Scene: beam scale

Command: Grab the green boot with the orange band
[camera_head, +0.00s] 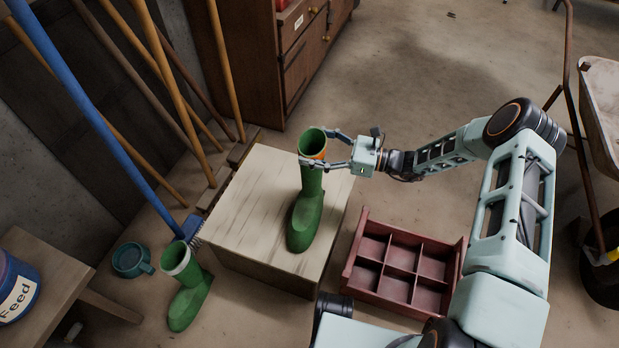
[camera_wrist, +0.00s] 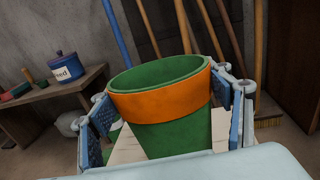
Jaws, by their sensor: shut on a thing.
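The green boot with the orange band (camera_head: 308,205) stands upright on a pale wooden box, its toe toward the front. Its orange band (camera_wrist: 160,103) and open top fill the middle of the wrist view. My gripper (camera_head: 318,149) is shut on the boot's shaft near the top, with one finger on each side at the band. The wrist view shows the fingers (camera_wrist: 165,118) on the left and right of the shaft. A second green boot with a pale band (camera_head: 187,285) stands on the floor left of the box.
The wooden box (camera_head: 250,200) bears the boot. A red divided crate (camera_head: 352,270) lies right of it. A green mug (camera_head: 130,260) and several long-handled tools, one with a blue handle (camera_head: 90,105), stand at left. A feed tin (camera_head: 17,288) sits on a bench.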

